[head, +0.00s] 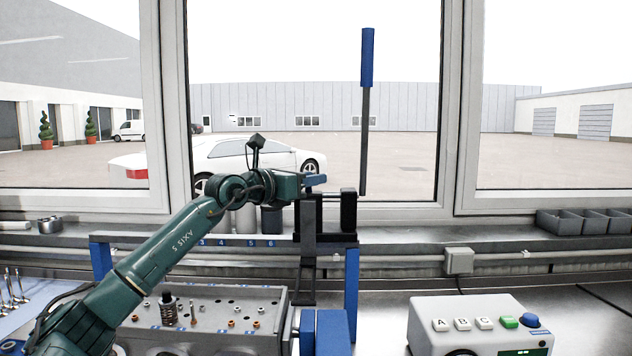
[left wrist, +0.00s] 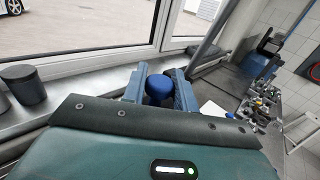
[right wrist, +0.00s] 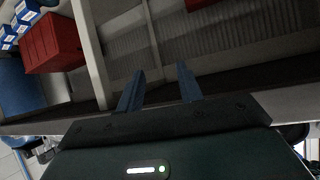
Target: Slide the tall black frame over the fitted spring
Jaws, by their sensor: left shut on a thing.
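The tall black frame (head: 308,240) stands behind and right of the grey cylinder head (head: 270,297), with a long lever (head: 365,130) with a blue grip rising at its right. The fitted spring (head: 168,306) stands upright on the left part of the cylinder head, apart from the frame. My left gripper (head: 315,181) is at the top of the frame. In the left wrist view its fingers are shut on a round blue knob (left wrist: 158,88). Whether the knob is part of the frame is hard to tell. My right gripper (right wrist: 159,88) is open and empty, seen only in the right wrist view.
A control box (head: 478,325) with buttons stands at the front right. Blue posts (head: 352,290) stand beside the cylinder head. Grey bins (head: 570,222) and dark cups (head: 271,219) line the sill. A red box (right wrist: 50,42) shows in the right wrist view.

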